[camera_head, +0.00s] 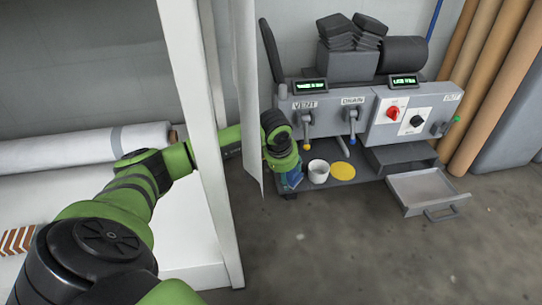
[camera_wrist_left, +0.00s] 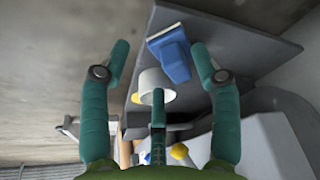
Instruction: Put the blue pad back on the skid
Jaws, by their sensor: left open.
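The blue pad (camera_wrist_left: 176,62) shows in the left wrist view as a blue block with a paler edge, at the border of the grey skid shelf (camera_wrist_left: 235,58). My left gripper (camera_wrist_left: 160,60) is open, with its green fingers spread on either side of the pad in that view; nothing is between them in a grip. I cannot tell how far the pad is from the fingertips. In the head view my left gripper (camera_head: 290,184) hangs at the left end of the skid (camera_head: 312,184), largely hiding the pad. My right gripper is not in view.
A white cup (camera_head: 318,171) and a yellow disc (camera_head: 342,170) sit on the skid beside the gripper. Above are the VENT and DRAIN levers. An open drawer (camera_head: 428,190) juts out at right. A white upright post (camera_head: 203,140) stands close to my left arm. The front floor is clear.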

